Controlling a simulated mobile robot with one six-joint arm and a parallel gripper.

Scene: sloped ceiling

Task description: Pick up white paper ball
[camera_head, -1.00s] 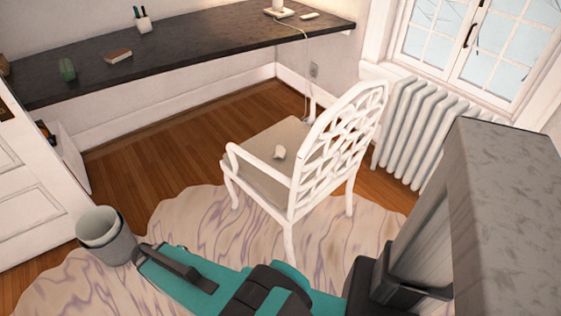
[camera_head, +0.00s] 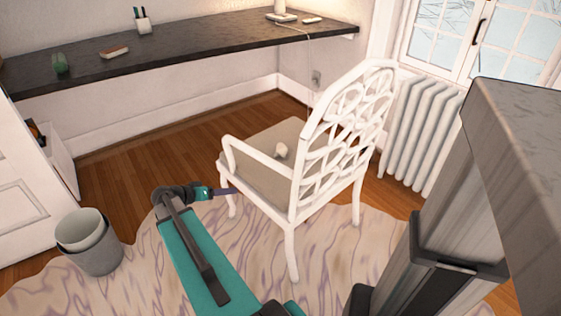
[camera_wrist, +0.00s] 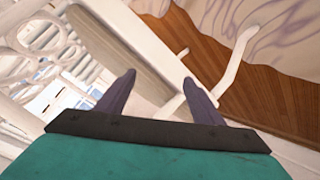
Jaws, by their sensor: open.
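The white paper ball (camera_head: 281,149) lies on the beige seat of the white chair (camera_head: 345,140), near the openwork backrest. My gripper (camera_head: 236,191) is beside the left side of the chair, by the seat edge and below the armrest. It is apart from the ball. In the wrist view my gripper (camera_wrist: 159,78) is open, with its two dark fingers spread and nothing between them that I can make out as the ball. White chair parts (camera_wrist: 40,60) fill the left of that view. I cannot make out the ball there.
The chair's armrest (camera_head: 262,160) and legs stand close to my gripper. A grey bin (camera_head: 95,258) stands on the rug at left. A dark desk (camera_head: 190,45) runs along the wall, and a radiator (camera_head: 415,130) stands at right. Wooden floor (camera_head: 140,155) is clear behind the bin.

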